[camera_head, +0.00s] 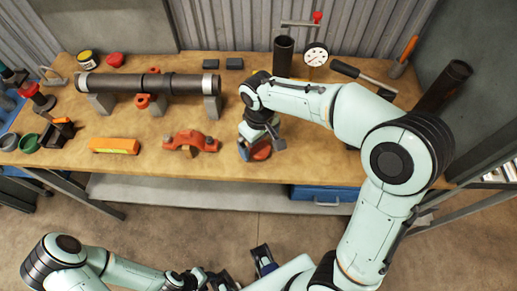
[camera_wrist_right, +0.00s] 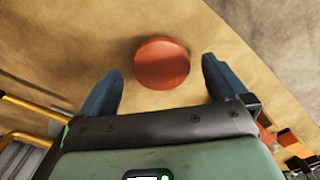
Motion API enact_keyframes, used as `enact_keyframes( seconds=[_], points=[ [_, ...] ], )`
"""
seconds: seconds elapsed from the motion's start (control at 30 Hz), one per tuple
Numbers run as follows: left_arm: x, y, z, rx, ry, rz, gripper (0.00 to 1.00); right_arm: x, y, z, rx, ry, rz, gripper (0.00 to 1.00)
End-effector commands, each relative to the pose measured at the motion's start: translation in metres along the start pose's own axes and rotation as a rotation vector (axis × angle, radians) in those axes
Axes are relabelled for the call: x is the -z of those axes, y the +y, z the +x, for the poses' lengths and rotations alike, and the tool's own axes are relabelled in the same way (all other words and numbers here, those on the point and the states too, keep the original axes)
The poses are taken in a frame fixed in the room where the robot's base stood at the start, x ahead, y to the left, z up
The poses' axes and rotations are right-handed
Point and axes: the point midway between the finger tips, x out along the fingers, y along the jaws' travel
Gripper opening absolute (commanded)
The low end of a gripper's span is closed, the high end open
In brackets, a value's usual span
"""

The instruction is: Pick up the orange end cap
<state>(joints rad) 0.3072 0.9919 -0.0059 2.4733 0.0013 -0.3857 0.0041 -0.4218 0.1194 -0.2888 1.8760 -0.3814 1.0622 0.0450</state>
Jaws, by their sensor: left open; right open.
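The orange end cap (camera_wrist_right: 162,63) is a round orange-red disc on the wooden bench top. In the right wrist view it lies between the fingertips of my right gripper (camera_wrist_right: 161,68), with a gap on both sides. In the head view the end cap (camera_head: 262,151) shows partly, below my right gripper (camera_head: 260,147), which hides the rest. That gripper is open, pointing down at the bench; its exact height over the cap is unclear. My left gripper (camera_head: 244,268) is open and empty, low in front of the bench.
On the bench (camera_head: 150,187) are a dark pipe (camera_head: 130,84) on supports, an orange-red clamp (camera_head: 190,142), an orange box (camera_head: 114,146), a pressure gauge (camera_head: 315,55) and a black upright cylinder (camera_head: 283,56). A blue case (camera_head: 325,194) sits on the lower shelf.

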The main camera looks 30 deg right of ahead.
Motion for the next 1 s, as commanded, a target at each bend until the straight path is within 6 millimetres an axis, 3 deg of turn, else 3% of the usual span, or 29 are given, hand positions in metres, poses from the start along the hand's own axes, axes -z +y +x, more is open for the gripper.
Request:
enact_keyframes(
  seconds=[0.2, 0.47, 0.67, 0.7, 1.0],
  points=[
    [-0.001, -0.002, 0.004, 0.001, -0.001, 0.0, 0.43, -0.001, -0.002, 0.029, 0.0, -0.003, 0.0, 1.0],
    [-0.001, -0.002, 0.004, 0.001, -0.001, -0.001, 0.43, 0.0, -0.002, 0.031, 0.0, 0.0, 0.0, 1.0],
    [-0.001, -0.002, 0.004, 0.001, -0.001, 0.0, 0.43, 0.0, -0.002, 0.031, 0.0, 0.0, 0.0, 0.38],
    [-0.001, -0.002, 0.004, 0.001, -0.001, 0.0, 0.43, 0.0, -0.002, 0.03, 0.0, 0.0, 0.0, 0.32],
    [-0.001, -0.001, 0.003, 0.001, -0.001, -0.001, 0.43, 0.0, -0.002, 0.028, 0.0, 0.001, 0.0, 0.32]
  ],
)
